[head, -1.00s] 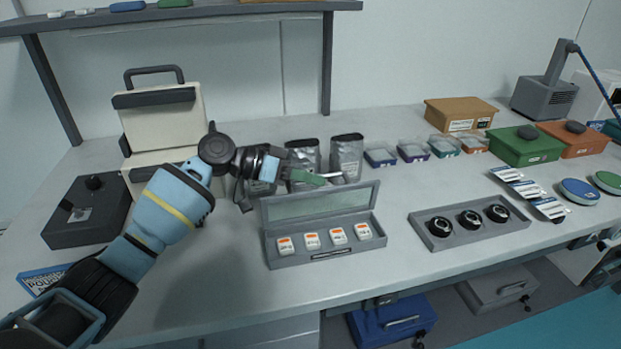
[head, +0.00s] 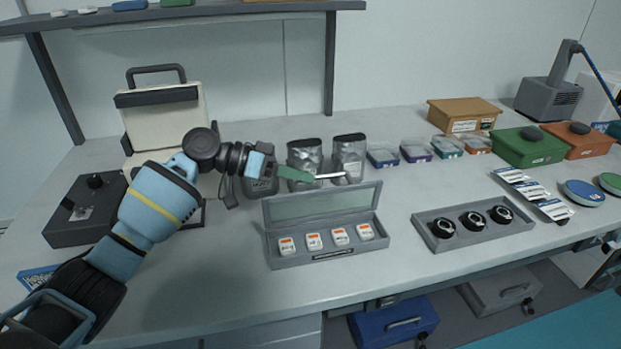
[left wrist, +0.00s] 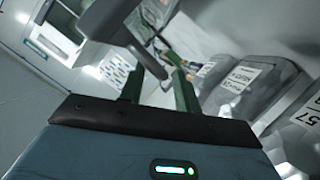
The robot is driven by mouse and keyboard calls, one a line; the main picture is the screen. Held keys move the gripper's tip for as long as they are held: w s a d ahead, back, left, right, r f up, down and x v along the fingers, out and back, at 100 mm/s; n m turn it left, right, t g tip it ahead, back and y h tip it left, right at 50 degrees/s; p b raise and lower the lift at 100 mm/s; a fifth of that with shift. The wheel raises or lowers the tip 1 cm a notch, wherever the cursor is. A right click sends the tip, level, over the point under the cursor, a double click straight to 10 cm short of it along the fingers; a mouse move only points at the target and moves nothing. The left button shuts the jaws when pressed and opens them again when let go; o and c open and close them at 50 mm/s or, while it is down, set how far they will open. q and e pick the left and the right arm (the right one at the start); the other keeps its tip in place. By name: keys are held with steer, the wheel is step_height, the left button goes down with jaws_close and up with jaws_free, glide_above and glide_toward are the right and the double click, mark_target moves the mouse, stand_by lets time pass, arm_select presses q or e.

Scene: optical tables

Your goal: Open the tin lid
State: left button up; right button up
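The tin (head: 330,253) is a long, low grey box near the middle of the table in the head view. Its lid (head: 325,205), grey-framed with a clear window, stands raised at the back edge, so the tin is open. Several small white pieces with orange labels sit in a row inside. My left gripper (head: 308,177) is just above and behind the lid's top edge, apart from it as far as I can see. In the left wrist view, its two green fingers (left wrist: 156,90) are spread, with a grey piece I cannot identify beyond them. My right gripper is not in view.
Grey pouches (head: 348,155) stand right behind the lid, close to the left gripper. A grey tray with black round parts (head: 472,221) lies to the right. A cream case (head: 165,120) and a dark box (head: 85,210) are at left. The table front is clear.

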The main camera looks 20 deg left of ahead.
arm_select(q)
steer(key=shift+v, duration=2.35)
